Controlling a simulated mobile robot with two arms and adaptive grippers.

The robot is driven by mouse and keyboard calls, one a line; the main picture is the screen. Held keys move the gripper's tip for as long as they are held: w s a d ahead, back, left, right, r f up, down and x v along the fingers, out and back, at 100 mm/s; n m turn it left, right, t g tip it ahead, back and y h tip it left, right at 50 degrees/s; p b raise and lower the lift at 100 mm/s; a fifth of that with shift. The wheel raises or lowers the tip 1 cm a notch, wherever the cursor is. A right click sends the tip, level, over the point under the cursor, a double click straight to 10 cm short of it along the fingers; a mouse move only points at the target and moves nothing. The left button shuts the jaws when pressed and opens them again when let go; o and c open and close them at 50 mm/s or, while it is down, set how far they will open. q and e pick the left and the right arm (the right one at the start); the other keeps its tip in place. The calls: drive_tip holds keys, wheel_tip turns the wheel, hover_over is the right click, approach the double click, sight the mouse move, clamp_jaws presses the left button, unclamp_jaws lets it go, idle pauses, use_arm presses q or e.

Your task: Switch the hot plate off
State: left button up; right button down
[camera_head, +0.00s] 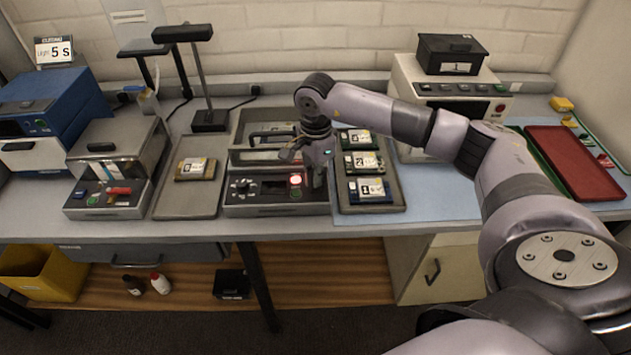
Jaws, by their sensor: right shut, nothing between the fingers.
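The device in the middle of the bench, a dark unit (277,208), has a knob at its left and a glowing red button (295,181) at its right. I take it to be the hot plate, but I cannot read a label. My right gripper (319,184) points down with its fingers shut and empty, just to the right of the red button and over the unit's right edge. I cannot tell whether it touches anything. The arm hides part of the area behind the unit. My left gripper is out of view.
A tray (399,201) with several labelled modules lies close on the right. Another tray (205,211) holds one module on the left. A lamp (209,121) stands behind. A grey device (110,200) and a blue device (45,110) stand farther left; a white cabinet (410,100) is behind right.

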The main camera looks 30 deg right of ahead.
drive_tip(key=shift+r+p, duration=1.4)
drive_tip(key=shift+r, duration=1.7)
